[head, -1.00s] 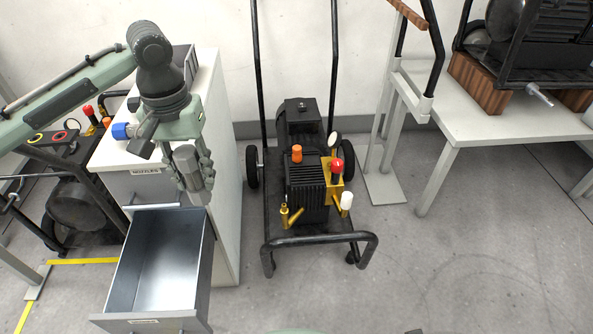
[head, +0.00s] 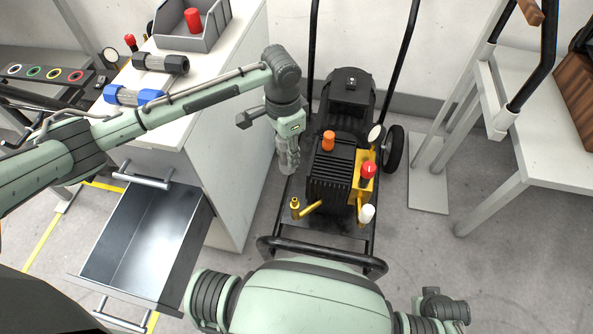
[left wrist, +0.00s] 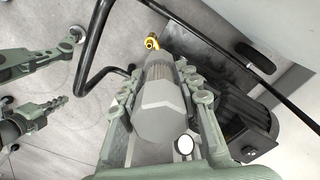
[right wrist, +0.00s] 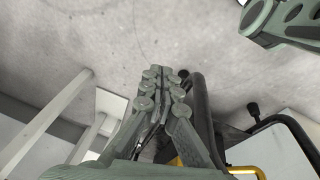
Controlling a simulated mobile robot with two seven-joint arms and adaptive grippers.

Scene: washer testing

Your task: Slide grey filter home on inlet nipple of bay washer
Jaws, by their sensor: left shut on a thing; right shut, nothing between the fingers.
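The bay washer (head: 335,178) stands on its black cart, with brass fittings at its front. The brass inlet nipple (head: 295,204) points up at the front left; it also shows in the left wrist view (left wrist: 151,41). My left gripper (head: 288,165) is shut on the grey filter (left wrist: 160,98), which is mostly hidden by the fingers in the head view. In the left wrist view the filter's far end points towards the brass nipple. In the head view the fingertips are behind the nipple and apart from it. My right gripper (right wrist: 165,75) is shut and empty.
The open drawer (head: 150,240) juts out left of the cart. A grey bin (head: 190,25) and two cylindrical parts, one blue-banded (head: 135,96), sit on the cabinet top.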

